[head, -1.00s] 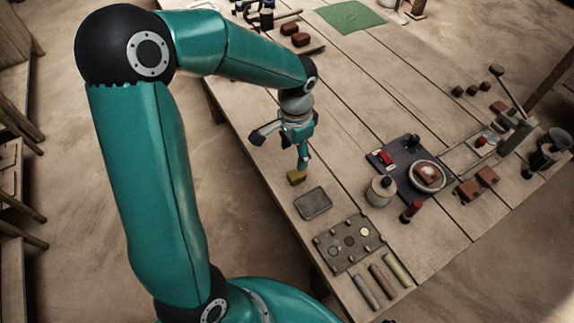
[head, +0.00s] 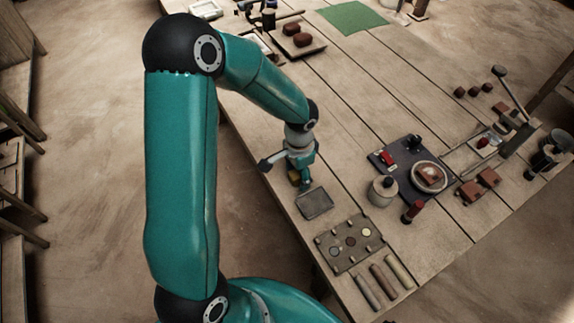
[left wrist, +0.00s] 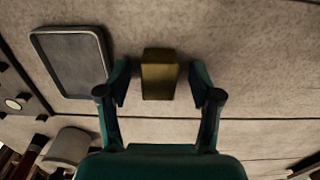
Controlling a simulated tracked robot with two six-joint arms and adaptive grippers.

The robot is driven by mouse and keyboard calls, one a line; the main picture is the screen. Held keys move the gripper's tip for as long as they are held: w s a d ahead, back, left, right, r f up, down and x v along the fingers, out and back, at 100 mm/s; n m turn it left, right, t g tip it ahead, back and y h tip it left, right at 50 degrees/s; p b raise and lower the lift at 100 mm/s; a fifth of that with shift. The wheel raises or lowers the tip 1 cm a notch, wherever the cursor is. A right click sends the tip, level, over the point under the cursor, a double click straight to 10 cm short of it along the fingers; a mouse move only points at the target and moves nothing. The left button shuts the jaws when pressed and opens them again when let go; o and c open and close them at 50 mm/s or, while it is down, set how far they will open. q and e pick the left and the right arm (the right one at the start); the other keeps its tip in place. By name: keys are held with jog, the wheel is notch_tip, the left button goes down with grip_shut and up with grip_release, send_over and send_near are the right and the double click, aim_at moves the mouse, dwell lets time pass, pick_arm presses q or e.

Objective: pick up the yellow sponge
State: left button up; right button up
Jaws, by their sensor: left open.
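The yellow sponge (left wrist: 159,75) lies on the wooden table, a small block seen from above in the left wrist view. My left gripper (left wrist: 160,84) is open, with one finger on each side of the sponge and a gap showing on both sides. In the head view the left gripper (head: 302,181) points down over the sponge (head: 294,177), which is mostly hidden behind it. My right gripper is not in view.
A grey shallow tray (head: 314,204) lies close beside the sponge; it also shows in the left wrist view (left wrist: 72,63). A plate with round discs (head: 349,243) and several rods lie nearer. A lidded pot (head: 381,192) stands to the right. Table beyond the gripper is fairly clear.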

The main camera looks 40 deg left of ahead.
pick_arm(q)
jog(key=shift+c, duration=0.2)
jog(key=c, duration=1)
jog(key=shift+r, duration=0.1)
notch_tip(320, 180, up, 20)
jog(key=shift+f+p, duration=0.1)
jog(key=shift+p, duration=0.55)
